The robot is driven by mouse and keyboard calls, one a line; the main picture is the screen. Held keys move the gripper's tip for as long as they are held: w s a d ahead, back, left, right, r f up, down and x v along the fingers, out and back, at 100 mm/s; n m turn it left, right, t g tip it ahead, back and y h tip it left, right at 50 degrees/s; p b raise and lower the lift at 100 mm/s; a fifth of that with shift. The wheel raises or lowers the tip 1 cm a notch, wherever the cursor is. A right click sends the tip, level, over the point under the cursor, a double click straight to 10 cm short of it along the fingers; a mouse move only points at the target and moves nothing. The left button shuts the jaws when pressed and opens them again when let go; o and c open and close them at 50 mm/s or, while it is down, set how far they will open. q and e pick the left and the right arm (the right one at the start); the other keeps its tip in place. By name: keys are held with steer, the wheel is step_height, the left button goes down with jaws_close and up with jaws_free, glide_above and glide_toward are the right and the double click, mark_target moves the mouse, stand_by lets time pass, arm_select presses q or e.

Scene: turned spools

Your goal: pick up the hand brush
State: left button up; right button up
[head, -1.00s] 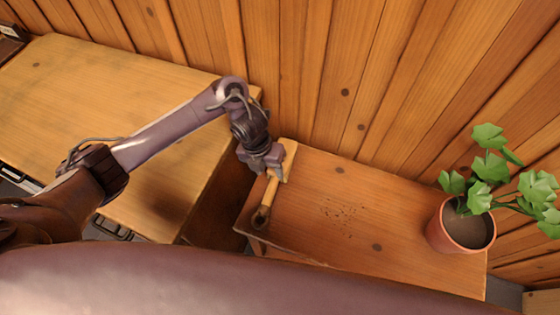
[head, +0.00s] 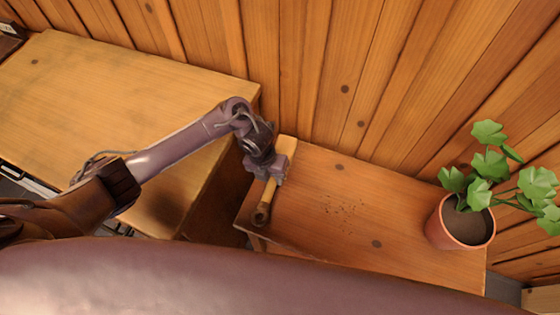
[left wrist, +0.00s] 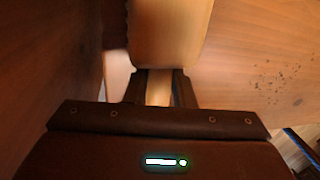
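The hand brush (head: 268,194) lies along the left edge of the low wooden table, its wide pale head (head: 287,145) toward the wall and its handle end toward me. My left gripper (head: 271,176) is down over the brush just below its head. In the left wrist view the handle (left wrist: 159,90) runs between the two fingers (left wrist: 159,82) and fills the narrow gap; the fingers look closed on it. The brush head fills the top of that view. I see no clear lift off the table. My right gripper is not in view.
A potted plant (head: 462,224) stands at the right end of the low table (head: 380,205). Dark crumbs (head: 342,208) lie mid-table. A larger wooden desk (head: 110,100) stands at the left, with a gap between. A plank wall (head: 340,70) closes off the back.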

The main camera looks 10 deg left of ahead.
mark_target(273, 178)
arm_select(q)
jaws_close()
steer(key=shift+r, duration=0.15)
steer(key=shift+w+r, duration=0.1)
steer(key=shift+r, duration=0.2)
step_height(273, 178, up, 19)
steer(key=p, duration=0.5)
steer(key=shift+p, duration=0.35)
